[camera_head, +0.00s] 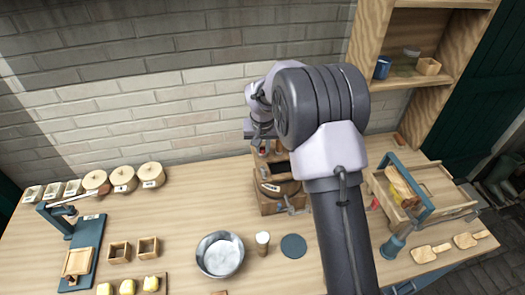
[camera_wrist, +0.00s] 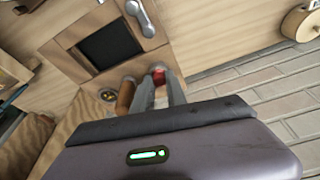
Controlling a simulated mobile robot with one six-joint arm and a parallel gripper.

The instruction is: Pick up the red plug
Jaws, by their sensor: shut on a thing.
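The red plug (camera_wrist: 159,77) shows as a small red patch between the fingertips of my gripper (camera_wrist: 160,88) in the wrist view. My gripper is shut on it, and the fingers hide much of it. In the head view the plug (camera_head: 263,150) is a tiny red spot below my gripper (camera_head: 262,142), over the back of the wooden churn (camera_head: 268,205). I cannot tell whether the plug still touches the wood.
A brown cylinder (camera_wrist: 125,96) stands close beside my fingers. A dark square opening (camera_wrist: 110,45) lies near them. A metal bowl (camera_head: 220,270) and white-topped cup (camera_head: 262,240) stand in front, a wooden crate (camera_head: 448,210) at right. The brick wall (camera_head: 190,100) is close behind.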

